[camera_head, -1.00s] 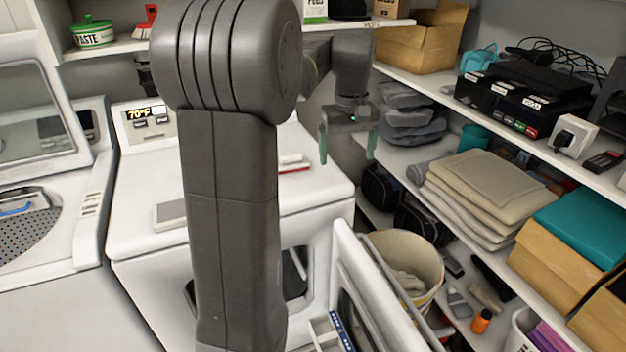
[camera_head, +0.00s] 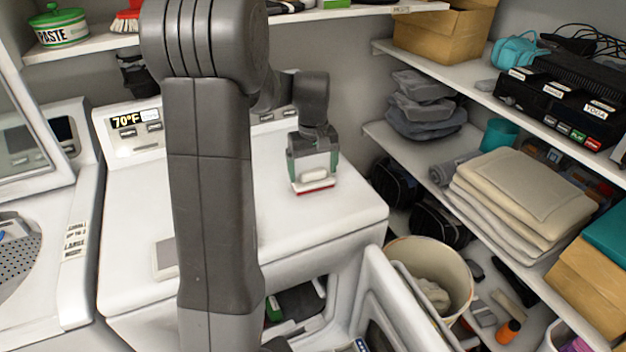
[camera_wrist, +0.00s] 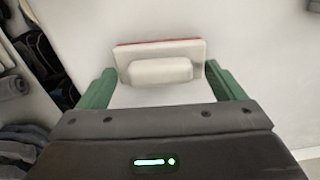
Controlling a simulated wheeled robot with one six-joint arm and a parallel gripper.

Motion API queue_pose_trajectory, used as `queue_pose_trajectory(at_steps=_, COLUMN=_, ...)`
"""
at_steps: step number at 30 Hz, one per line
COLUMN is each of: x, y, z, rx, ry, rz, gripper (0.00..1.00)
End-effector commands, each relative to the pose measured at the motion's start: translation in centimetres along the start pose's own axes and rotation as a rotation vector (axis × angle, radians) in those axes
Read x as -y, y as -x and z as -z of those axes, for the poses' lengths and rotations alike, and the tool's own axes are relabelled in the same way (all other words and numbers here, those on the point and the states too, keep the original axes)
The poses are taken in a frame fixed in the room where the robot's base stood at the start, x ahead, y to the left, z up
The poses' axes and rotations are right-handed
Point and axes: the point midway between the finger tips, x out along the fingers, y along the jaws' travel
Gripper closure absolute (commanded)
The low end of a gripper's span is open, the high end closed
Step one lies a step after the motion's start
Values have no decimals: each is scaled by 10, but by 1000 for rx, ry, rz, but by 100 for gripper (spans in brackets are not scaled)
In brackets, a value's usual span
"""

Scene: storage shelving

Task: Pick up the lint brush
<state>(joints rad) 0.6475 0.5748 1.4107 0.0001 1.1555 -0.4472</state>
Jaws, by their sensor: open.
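The lint brush (camera_head: 314,181) is a small white block with a raised white handle and a red edge. It lies on the white top of the dryer-like machine (camera_head: 345,215). My gripper (camera_head: 313,178) is right at the brush in the head view, with its green fingers on either side. In the wrist view the brush (camera_wrist: 160,66) lies just ahead of my open gripper (camera_wrist: 165,82), roughly centred between the green fingertips. The fingers look apart from the handle; the exact height gap cannot be told.
The machine's control panel (camera_head: 136,130) stands at the back left. Shelves on the right hold folded grey cloths (camera_head: 421,105), beige towels (camera_head: 520,195) and a cardboard box (camera_head: 443,32). A bin (camera_head: 432,270) stands by the open machine door (camera_head: 385,300). The top around the brush is clear.

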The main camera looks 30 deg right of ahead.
Motion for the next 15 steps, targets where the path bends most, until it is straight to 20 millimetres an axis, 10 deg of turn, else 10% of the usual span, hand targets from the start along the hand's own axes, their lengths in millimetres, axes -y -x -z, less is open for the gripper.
queue_pose_trajectory(at_steps=5, x=0, y=0, z=0, rx=0, ry=0, rz=0, gripper=11)
queue_pose_trajectory(at_steps=12, x=0, y=0, z=0, rx=0, ry=0, rz=0, gripper=58)
queue_pose_trajectory(at_steps=15, x=0, y=0, z=0, rx=0, ry=0, rz=0, gripper=61)
